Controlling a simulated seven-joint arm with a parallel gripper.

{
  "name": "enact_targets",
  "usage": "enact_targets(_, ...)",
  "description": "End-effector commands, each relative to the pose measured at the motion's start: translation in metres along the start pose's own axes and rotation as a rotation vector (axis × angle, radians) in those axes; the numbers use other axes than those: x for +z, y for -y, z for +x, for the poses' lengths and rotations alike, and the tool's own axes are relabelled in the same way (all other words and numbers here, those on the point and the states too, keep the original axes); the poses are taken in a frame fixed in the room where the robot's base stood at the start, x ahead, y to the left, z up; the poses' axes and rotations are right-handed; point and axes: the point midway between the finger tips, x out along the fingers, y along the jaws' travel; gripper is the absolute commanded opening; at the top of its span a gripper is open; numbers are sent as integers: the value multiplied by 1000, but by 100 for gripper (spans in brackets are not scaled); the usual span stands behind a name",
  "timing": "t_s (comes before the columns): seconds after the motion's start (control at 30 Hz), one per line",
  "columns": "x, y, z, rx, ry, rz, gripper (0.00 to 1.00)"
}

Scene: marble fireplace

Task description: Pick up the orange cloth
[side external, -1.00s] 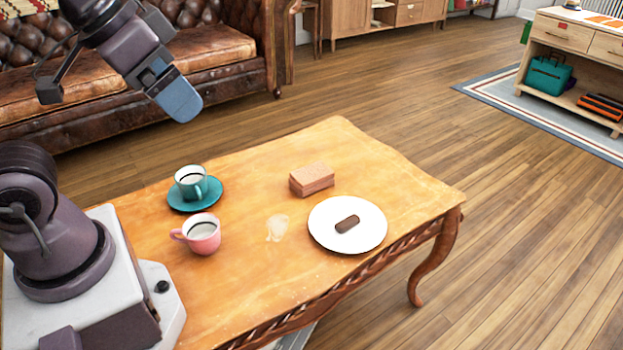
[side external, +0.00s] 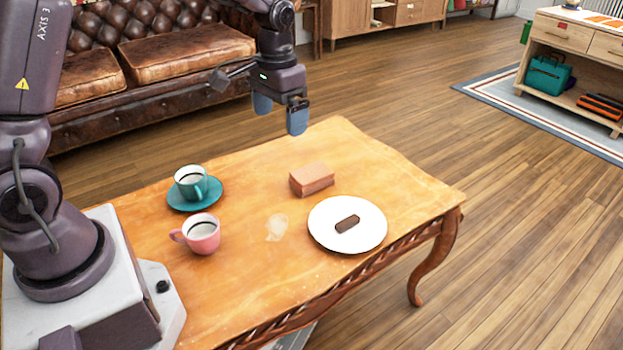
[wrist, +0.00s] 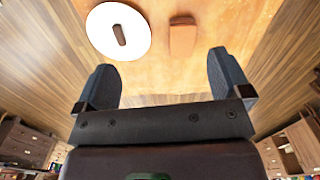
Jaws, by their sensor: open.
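The orange cloth (side external: 312,180) looks like a small, salmon-orange folded block. It lies on the wooden table (side external: 375,160), just behind the white plate. In the wrist view the orange cloth (wrist: 183,37) is at the top, beyond the fingers and right of their midline. My gripper (side external: 280,112) is open and empty, high above the table's back edge, up and left of the cloth in the side view. Its two blue fingers stand wide apart in the wrist view (wrist: 163,72), with nothing between them.
The white plate (side external: 325,235) with a dark brown bar (side external: 347,224) is close to the cloth. A teal cup (side external: 190,184) on a saucer (side external: 214,197) and a pink cup (side external: 202,235) stand left. A pale stain (side external: 277,228) marks the table. A leather sofa (side external: 185,65) is behind.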

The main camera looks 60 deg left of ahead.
Motion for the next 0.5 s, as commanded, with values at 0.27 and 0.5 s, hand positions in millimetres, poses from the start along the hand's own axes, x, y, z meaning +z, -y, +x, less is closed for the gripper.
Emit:
enact_targets(0.27, -74, 31, 90, 10, 66, 30, 96)
enact_targets(0.5, -115, 38, 85, -2, -14, 94, 96)
